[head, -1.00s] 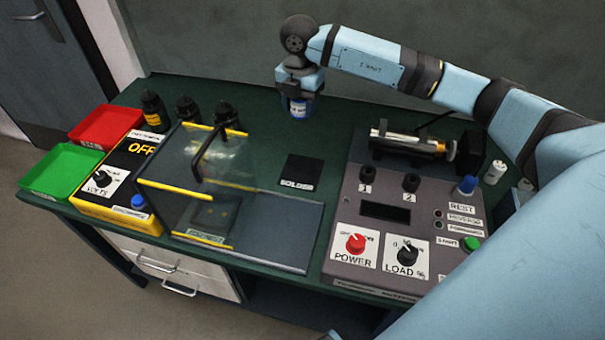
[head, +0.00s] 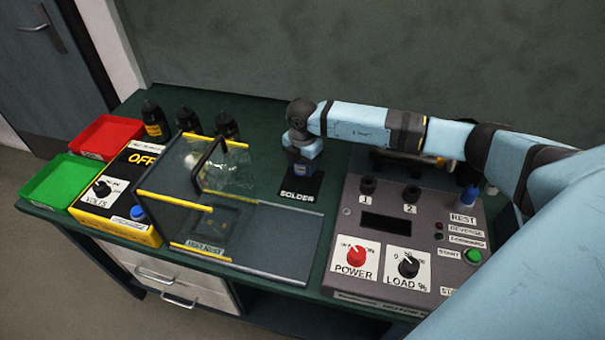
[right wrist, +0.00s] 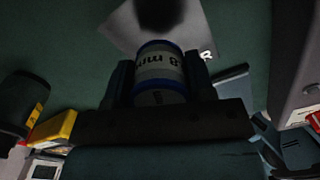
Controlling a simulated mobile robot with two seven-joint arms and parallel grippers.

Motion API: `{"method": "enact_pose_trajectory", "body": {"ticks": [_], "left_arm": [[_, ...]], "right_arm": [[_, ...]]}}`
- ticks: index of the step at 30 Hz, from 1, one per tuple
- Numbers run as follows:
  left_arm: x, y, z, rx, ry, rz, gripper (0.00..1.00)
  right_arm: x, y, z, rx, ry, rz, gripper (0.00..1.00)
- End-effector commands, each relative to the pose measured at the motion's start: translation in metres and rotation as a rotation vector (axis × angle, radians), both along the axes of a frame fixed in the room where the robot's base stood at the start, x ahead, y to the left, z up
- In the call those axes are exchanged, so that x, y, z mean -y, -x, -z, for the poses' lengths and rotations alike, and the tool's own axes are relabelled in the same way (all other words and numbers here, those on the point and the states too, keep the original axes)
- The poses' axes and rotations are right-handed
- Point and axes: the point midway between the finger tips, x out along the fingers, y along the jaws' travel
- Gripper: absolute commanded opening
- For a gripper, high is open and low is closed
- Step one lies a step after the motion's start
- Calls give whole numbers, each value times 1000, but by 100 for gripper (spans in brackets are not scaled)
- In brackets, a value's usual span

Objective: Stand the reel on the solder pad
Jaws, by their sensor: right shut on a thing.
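The reel (right wrist: 160,68), a small cylinder with blue rims and a white "8 mm" label, is between the two fingers of my right gripper (right wrist: 160,78) in the right wrist view. The gripper is shut on it. In the head view my right gripper (head: 302,168) points down over the black solder pad (head: 314,185) and hides most of the reel and part of the pad. The pad (right wrist: 124,32) also shows beyond the reel in the right wrist view, with a dark shadow on it. I cannot tell whether the reel touches the pad. My left gripper is not in view.
A clear-shielded fixture (head: 205,200) stands left of the pad, and a grey control box (head: 345,225) stands right. Several black bottles (head: 187,118) are at the back left. A red tray (head: 103,135) and a green tray (head: 62,182) are at far left. Green bench top is free behind the pad.

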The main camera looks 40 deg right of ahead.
Motion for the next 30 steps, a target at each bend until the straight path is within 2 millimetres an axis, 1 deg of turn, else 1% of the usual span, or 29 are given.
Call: {"method": "enact_pose_trajectory", "body": {"ticks": [2, 9, 20, 21, 23, 24, 30], "left_arm": [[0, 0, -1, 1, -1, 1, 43], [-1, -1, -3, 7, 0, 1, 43], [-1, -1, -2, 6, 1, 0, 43], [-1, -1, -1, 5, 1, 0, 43], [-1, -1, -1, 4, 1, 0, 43], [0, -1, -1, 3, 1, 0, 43], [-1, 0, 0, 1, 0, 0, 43]], "right_arm": [[0, 0, 6, -1, -1, 0, 19], [0, 0, 40, -1, 0, 0, 19], [0, 0, 45, 0, 0, -1, 19], [0, 0, 46, 0, 0, -1, 52], [0, 0, 45, 0, 0, -1, 66], [0, 0, 45, 0, 0, -1, 75], [0, 0, 45, 0, 0, -1, 75]]}}
